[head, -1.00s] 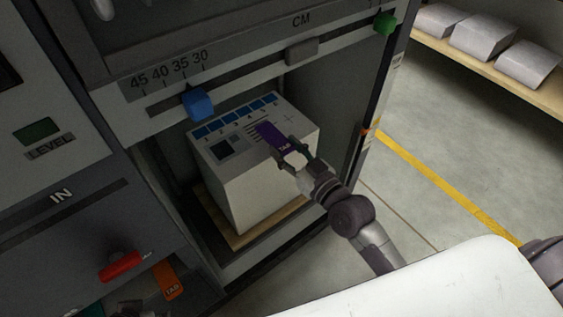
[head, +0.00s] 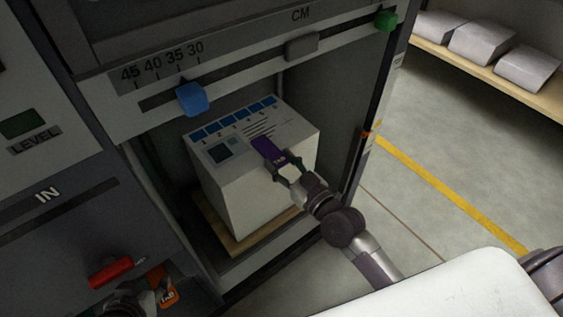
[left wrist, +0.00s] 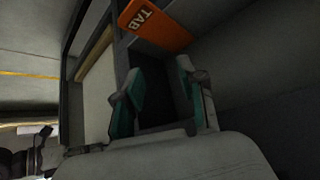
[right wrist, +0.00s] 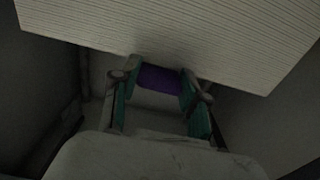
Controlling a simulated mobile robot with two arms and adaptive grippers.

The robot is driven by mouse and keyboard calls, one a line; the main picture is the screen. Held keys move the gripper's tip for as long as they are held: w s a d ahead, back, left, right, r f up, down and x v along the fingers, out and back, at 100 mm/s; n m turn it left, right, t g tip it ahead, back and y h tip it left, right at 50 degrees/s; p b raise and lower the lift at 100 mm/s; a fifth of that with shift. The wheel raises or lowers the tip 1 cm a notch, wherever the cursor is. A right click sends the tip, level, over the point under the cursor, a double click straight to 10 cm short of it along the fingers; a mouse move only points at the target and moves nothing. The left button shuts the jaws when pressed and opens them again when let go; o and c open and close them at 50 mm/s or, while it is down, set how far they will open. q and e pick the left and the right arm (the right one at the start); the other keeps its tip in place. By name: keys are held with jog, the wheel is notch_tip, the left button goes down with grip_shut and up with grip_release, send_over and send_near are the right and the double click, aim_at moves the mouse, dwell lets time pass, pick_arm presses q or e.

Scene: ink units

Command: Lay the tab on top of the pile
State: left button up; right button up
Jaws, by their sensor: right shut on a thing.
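The pile (head: 252,195) is a white block of stacked sheets with a printed top, standing inside the open bay. A purple tab (head: 265,148) marked TAB lies over the right part of its top face in the head view. My right gripper (head: 288,168) is shut on the tab's near end, at the pile's front edge. In the right wrist view the tab (right wrist: 158,78) sits between both fingers, against the sheet edges; I cannot tell whether it touches the top. An orange tab (left wrist: 155,22) is ahead of my left gripper (left wrist: 158,92), which is open and empty.
The pile stands on a wooden board (head: 228,236). A blue slider (head: 192,98) and a scale rail hang above it. A red handle (head: 111,271) is at lower left. Wrapped packs (head: 480,41) lie on a shelf at right. The floor between is clear.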

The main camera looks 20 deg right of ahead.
pick_arm(q)
jog(key=shift+w+d+r, duration=0.1)
jog(key=shift+w, duration=0.15)
pick_arm(e)
jog(key=shift+f, duration=0.15)
jog(key=o, duration=0.8)
jog(key=shift+c, duration=0.2)
